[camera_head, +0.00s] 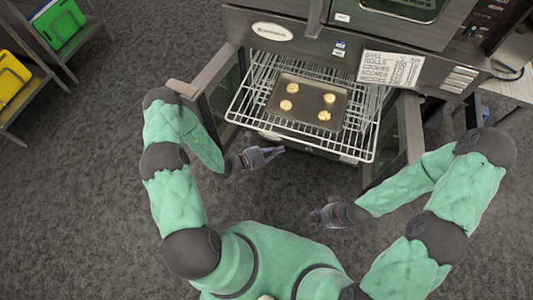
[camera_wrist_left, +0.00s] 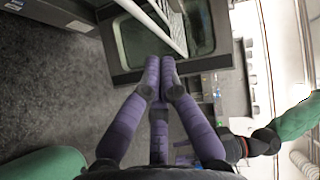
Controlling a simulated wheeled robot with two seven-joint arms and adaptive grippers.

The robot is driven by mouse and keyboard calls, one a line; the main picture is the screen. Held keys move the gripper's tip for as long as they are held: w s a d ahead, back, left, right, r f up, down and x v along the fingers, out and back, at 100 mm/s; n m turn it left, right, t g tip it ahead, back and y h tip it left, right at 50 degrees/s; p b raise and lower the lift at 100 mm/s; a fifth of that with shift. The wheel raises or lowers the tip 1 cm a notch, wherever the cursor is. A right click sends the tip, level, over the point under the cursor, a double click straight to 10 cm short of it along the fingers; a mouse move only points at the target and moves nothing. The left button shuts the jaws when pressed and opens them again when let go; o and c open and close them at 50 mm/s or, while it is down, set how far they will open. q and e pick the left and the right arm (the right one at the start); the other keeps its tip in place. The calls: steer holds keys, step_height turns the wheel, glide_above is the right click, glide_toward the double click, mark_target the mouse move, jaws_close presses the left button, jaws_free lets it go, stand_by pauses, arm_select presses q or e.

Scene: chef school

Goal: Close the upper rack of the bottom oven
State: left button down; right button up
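The upper rack (camera_head: 247,108) of the bottom oven is a wire shelf pulled well out between the open oven doors. It bears a dark baking tray (camera_head: 305,112) with several small golden pastries on it. My left gripper (camera_head: 277,152) is just below the rack's front edge, left of its middle, and empty. In the left wrist view its fingertips (camera_wrist_left: 160,66) are together, with the white rack wires (camera_wrist_left: 152,22) beyond them. I cannot tell if they touch the rack. My right gripper (camera_head: 318,215) is lower, in front of the oven and away from the rack; its finger opening is unclear.
The left door (camera_head: 218,88) and right door (camera_head: 408,130) stand open on either side of the rack. A paper label (camera_head: 390,69) is on the oven front. Shelves with green (camera_head: 60,22) and yellow (camera_head: 10,78) containers stand at far left. Grey floor is clear.

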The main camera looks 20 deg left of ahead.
mark_target(292, 139)
arm_select(q)
steer(key=w, duration=0.3)
steer(key=shift+w+f+b, duration=0.1)
steer(key=shift+f+b, duration=0.3)
steer(key=shift+w, duration=0.3)
steer(key=shift+w, duration=0.1)
